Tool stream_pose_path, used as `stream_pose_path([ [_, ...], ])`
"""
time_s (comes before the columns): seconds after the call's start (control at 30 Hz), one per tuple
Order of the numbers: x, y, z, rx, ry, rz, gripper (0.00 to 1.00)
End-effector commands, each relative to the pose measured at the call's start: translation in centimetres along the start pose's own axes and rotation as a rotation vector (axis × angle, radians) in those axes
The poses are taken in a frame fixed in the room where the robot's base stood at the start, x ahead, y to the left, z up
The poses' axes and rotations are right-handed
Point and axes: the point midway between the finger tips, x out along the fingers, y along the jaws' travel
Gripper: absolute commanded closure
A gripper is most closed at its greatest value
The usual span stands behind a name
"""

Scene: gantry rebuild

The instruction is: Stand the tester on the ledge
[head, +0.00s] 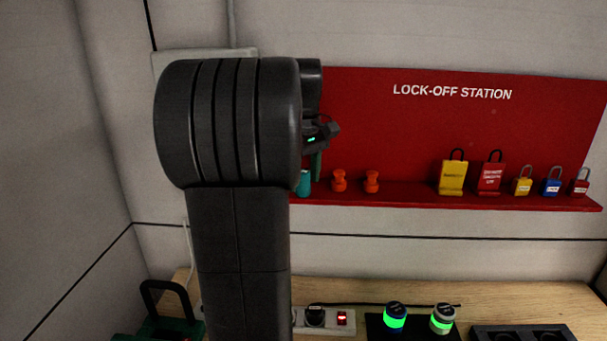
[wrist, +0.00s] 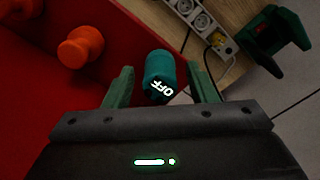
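The tester, taken to be a small teal cylinder (wrist: 160,70) with "OFF" on its end, is between my gripper's fingers in the wrist view. My gripper (wrist: 160,80) has its two green fingers apart, with a gap showing on each side of the tester. In the head view the tester (head: 304,183) looks upright at the left end of the red ledge (head: 450,200), partly hidden by my arm. My gripper (head: 317,165) is just above and beside it, mostly hidden. I cannot tell whether the tester's base touches the ledge.
Two orange knobs (head: 355,182) stand on the ledge right of the tester, one close by in the wrist view (wrist: 81,46). Several padlocks and tags (head: 515,175) are farther right. A bench (head: 370,290) below holds a power strip (head: 325,320) and two green-lit devices (head: 420,318).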

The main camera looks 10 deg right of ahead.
Motion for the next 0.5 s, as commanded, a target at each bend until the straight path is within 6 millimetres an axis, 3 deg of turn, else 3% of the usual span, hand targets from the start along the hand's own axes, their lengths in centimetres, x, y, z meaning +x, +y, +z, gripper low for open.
stream_pose_path([
  [0.33,-0.6,0.0,0.0,0.0,0.001,0.001,0.49],
  [0.5,-2.8,0.1,-0.1,0.0,0.004,0.003,0.49],
])
